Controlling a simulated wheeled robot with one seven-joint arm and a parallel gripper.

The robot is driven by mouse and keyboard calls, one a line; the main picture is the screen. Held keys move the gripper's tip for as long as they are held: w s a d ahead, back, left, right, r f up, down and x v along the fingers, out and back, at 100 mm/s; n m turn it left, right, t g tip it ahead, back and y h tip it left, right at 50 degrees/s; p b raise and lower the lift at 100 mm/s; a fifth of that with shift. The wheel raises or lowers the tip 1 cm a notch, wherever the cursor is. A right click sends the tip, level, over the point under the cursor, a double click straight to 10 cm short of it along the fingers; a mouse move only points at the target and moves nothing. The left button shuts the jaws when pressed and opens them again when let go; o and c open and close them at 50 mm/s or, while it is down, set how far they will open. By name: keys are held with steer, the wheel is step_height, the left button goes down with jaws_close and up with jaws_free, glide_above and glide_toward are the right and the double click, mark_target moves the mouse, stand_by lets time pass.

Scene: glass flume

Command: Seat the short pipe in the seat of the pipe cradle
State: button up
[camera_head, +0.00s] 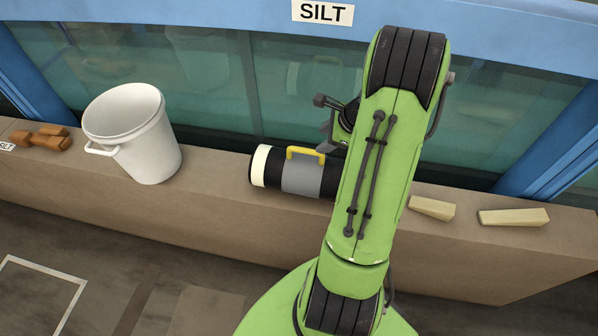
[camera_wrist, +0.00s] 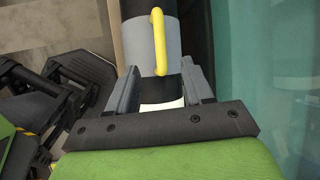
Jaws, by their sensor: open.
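What I take to be the short pipe (camera_head: 310,178) lies on its side on the stone ledge, part hidden by my arm. It is a black cylinder with a grey band, a cream end at the left and a yellow handle (camera_head: 305,153) on top. My gripper (camera_head: 327,127) is above and behind it, against the glass side. In the wrist view the open jaws of my gripper (camera_wrist: 163,78) straddle the view of the pipe (camera_wrist: 146,52), whose yellow handle (camera_wrist: 159,42) shows beyond them. Contact cannot be told. I cannot clearly make out the pipe cradle.
A white bucket (camera_head: 138,140) stands on the ledge (camera_head: 220,195) left of the pipe. Brown blocks (camera_head: 42,138) lie at the far left. Two pale wedges (camera_head: 432,208) (camera_head: 513,217) lie at the right. The glass wall (camera_head: 210,75) rises behind the ledge.

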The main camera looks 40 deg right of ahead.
mark_target(307, 150)
steer(key=x, duration=0.6)
steer(key=shift+r+b, duration=0.1)
steer(key=shift+b, duration=0.25)
steer(key=x, duration=0.5)
steer(key=shift+w+b, duration=0.2)
steer(key=shift+b, duration=0.2)
steer(key=shift+s+a, duration=0.1)
jaws_close()
